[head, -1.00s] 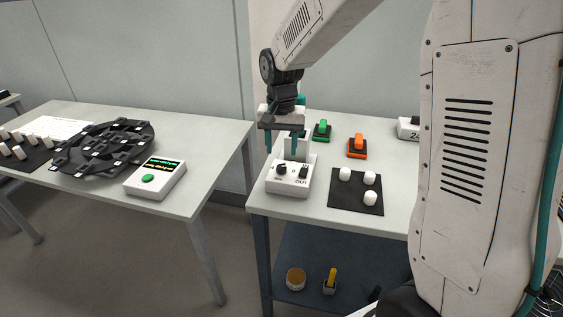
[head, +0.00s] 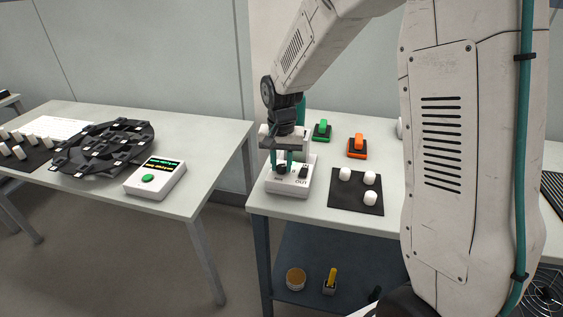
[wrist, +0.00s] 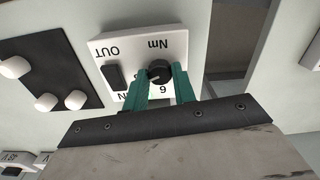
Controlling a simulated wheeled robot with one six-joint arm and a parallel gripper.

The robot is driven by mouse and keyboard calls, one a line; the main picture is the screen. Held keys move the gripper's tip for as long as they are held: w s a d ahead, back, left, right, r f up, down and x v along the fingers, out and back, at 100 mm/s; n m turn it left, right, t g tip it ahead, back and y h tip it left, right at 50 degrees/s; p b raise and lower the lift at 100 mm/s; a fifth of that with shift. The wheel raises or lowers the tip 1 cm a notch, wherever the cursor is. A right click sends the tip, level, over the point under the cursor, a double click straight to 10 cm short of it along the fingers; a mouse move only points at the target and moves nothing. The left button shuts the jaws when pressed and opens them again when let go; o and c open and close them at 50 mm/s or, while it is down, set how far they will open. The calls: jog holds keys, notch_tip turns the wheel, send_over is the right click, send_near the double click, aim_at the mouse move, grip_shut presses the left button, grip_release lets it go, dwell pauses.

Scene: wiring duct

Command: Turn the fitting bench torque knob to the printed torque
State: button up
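The torque knob (wrist: 159,71) is a round black dial on a white box, the fitting bench unit (head: 292,190). In the wrist view its light pointer mark points left and slightly down. The panel appears upside down there, with "Nm" above the knob and a "6" below it; other scale marks are hidden by the fingers. My gripper (wrist: 162,74) points down over the box, its two teal fingers on either side of the knob, seemingly closed against it. In the head view my gripper (head: 281,164) partly covers the knob.
A black rocker switch (wrist: 113,77) sits beside the knob, near "OUT". A black mat (head: 352,205) with white caps lies to the right. Green (head: 322,131) and orange (head: 357,146) fittings stand behind. A display box (head: 155,181) is on the left table, across a gap.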

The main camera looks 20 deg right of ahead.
aim_at(282, 166)
jog(key=shift+n, duration=0.3)
jog(key=n, duration=0.9)
jog(key=shift+n, duration=2)
jog(key=o, duration=1)
notch_tip(282, 166, up, 8)
jog(key=shift+f, duration=0.1)
